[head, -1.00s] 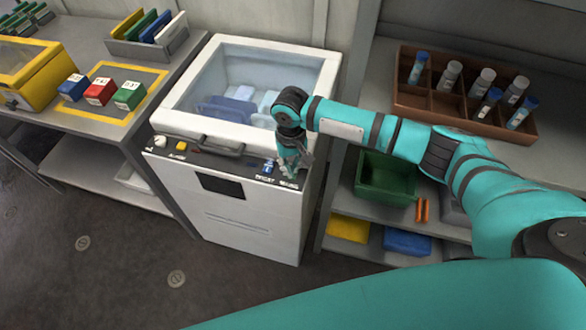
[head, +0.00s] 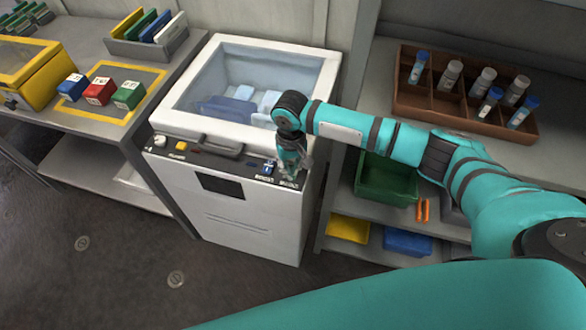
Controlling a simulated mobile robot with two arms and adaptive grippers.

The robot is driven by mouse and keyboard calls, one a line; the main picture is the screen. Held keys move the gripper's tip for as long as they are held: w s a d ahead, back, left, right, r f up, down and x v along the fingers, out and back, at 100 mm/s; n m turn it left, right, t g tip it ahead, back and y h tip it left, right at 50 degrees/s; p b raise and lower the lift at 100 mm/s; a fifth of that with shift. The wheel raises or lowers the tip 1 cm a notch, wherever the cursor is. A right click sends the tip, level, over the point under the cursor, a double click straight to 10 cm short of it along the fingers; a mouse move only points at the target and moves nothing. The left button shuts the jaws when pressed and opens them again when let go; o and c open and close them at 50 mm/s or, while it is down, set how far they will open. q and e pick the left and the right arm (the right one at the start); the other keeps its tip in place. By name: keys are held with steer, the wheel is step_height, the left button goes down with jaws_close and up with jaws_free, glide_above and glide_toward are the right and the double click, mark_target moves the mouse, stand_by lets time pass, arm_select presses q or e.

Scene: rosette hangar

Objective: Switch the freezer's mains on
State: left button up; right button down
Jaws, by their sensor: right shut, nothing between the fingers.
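The white freezer (head: 250,212) stands in the middle, with a glass lid (head: 245,75) on top and pale blue packs inside. Its dark front control strip (head: 222,160) carries a white knob (head: 160,141), a yellow button (head: 181,146), a handle (head: 217,146) and a blue control (head: 269,167) at the right. My right gripper (head: 289,176) is shut and empty, pointing down at the right end of the strip. It covers whatever control is there, and I cannot tell whether it touches it. My left gripper is not in view.
On the left, a bench holds a yellow box (head: 40,68) and blue, red and green blocks. On the right, a shelf holds a brown rack (head: 440,106) of tubes, with a green bin (head: 385,184) below. The floor in front (head: 110,275) is clear.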

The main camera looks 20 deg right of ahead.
steer(key=shift+f, duration=0.6)
steer(key=shift+r, duration=0.1)
step_height(320, 180, up, 7)
steer(key=p, duration=0.8)
stand_by(0.3)
stand_by(0.5)
